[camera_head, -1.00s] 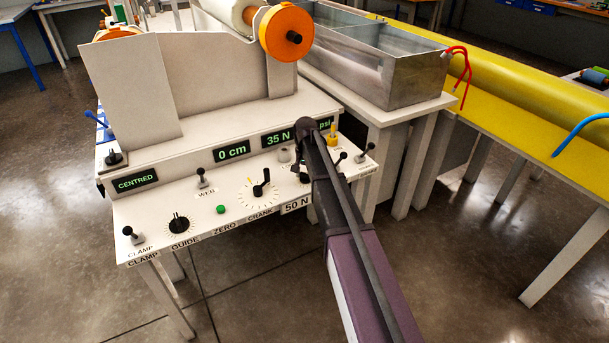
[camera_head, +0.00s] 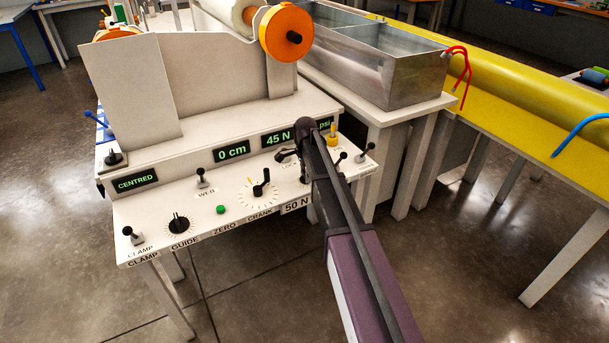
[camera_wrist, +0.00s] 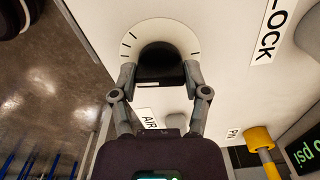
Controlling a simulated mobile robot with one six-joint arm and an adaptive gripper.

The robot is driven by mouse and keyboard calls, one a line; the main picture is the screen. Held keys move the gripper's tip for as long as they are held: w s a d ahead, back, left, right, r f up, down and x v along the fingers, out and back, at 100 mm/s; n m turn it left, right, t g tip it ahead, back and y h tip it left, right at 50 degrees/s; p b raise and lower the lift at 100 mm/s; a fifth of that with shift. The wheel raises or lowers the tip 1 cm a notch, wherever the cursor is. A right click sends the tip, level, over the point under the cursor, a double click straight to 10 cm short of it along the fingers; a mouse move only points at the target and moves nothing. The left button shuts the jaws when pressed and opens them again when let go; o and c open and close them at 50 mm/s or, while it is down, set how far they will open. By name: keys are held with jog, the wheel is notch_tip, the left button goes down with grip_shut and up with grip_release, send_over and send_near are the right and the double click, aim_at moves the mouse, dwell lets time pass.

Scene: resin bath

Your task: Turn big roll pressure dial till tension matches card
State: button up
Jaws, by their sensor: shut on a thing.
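A dark dial knob (camera_wrist: 160,62) on a white scale plate with black tick marks shows in the wrist view. My gripper (camera_wrist: 160,76) is closed with one finger on each side of it. In the head view my gripper (camera_head: 293,153) is at the right part of the sloped white panel, where my arm hides most of the dial. The green tension display (camera_head: 277,139) reads 45 N. The card (camera_head: 297,206) on the panel's front edge reads 50 N.
The panel also holds a crank dial (camera_head: 261,190), guide knob (camera_head: 179,224), green zero button (camera_head: 221,209) and clamp lever (camera_head: 133,236). A yellow knob (camera_head: 333,137) and black levers stand close right of my gripper. A metal bath (camera_head: 375,75) stands behind.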

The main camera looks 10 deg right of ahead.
jog(key=shift+s+m, duration=0.2)
jog(key=shift+m, duration=0.7)
jog(key=o, duration=1.1)
jog(key=shift+o, duration=0.3)
jog(key=shift+w, duration=0.1)
